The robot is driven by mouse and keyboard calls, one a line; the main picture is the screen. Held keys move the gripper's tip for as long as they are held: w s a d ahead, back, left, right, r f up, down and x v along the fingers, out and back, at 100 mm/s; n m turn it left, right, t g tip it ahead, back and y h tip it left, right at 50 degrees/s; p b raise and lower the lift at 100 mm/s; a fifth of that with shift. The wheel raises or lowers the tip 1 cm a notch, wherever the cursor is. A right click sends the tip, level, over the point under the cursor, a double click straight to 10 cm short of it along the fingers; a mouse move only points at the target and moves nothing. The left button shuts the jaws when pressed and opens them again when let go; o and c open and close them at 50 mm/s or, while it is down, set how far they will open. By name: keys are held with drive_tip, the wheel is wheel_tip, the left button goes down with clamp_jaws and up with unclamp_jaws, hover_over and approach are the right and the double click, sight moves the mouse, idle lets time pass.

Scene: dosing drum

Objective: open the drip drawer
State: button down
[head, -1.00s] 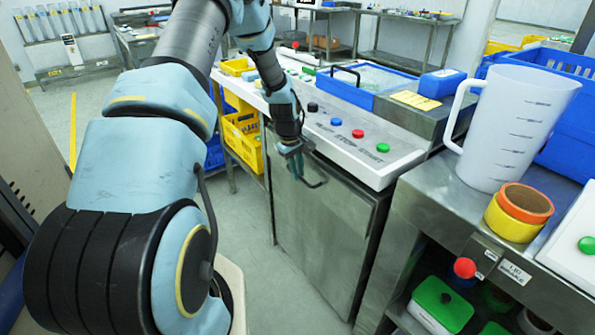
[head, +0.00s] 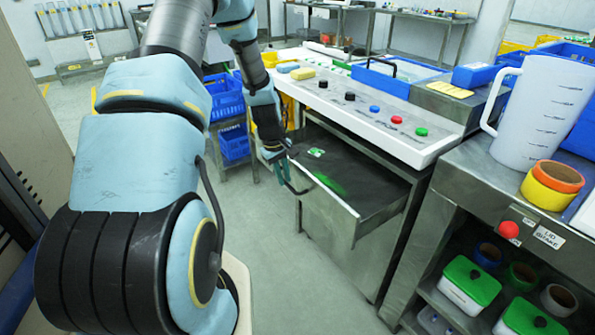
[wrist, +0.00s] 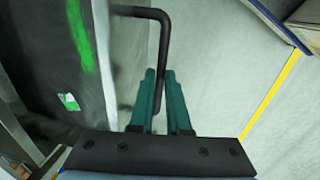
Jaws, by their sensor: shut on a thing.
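The drip drawer (head: 325,222) is a grey metal drawer under the white control panel, and it stands pulled well out. Its inside shows a dark floor with a green streak and a small green-and-white label. The black bar handle (wrist: 162,45) is on its front. My gripper (head: 283,168) is at the drawer's front edge. In the wrist view its teal fingers (wrist: 158,95) are shut on one end of the handle. The open drawer interior (wrist: 60,60) lies left of the fingers there.
The control panel (head: 440,138) with several coloured knobs lies above the drawer. A steel bench with a white jug (head: 540,110) and tape rolls (head: 552,185) stands at right. Blue crates (head: 228,100) stand behind my arm. The floor (head: 265,255) before the drawer is clear.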

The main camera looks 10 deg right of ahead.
drive_tip(key=s+a, duration=0.2)
drive_tip(key=a, duration=0.3)
drive_tip(key=shift+s+a, duration=0.25)
drive_tip(key=shift+a, duration=0.05)
drive_tip(key=c, duration=0.9)
unclamp_jaws()
drive_tip(key=r, duration=0.3)
drive_tip(key=a+r, duration=0.1)
drive_tip(key=r, duration=0.3)
drive_tip(key=s+r+b, duration=0.1)
drive_tip(key=r, duration=0.2)
drive_tip(key=shift+a+r, duration=0.3)
drive_tip(key=shift+a, duration=0.05)
drive_tip(key=s+a+r+m+p, duration=0.1)
drive_tip(key=s+a+r+m, duration=0.1)
drive_tip(key=s, duration=0.3)
drive_tip(key=s+a+r+m+y+p, duration=0.1)
drive_tip(key=s+a+r+m, duration=0.1)
drive_tip(key=s+r, duration=0.3)
drive_tip(key=s+a+r+m, duration=0.2)
drive_tip(key=s+r, duration=0.2)
drive_tip(key=s, duration=0.1)
drive_tip(key=shift+s+a+r+t+y+p, duration=0.1)
drive_tip(key=shift+a+r+t+y+p, duration=0.05)
drive_tip(key=shift+a+t+y+p, duration=0.2)
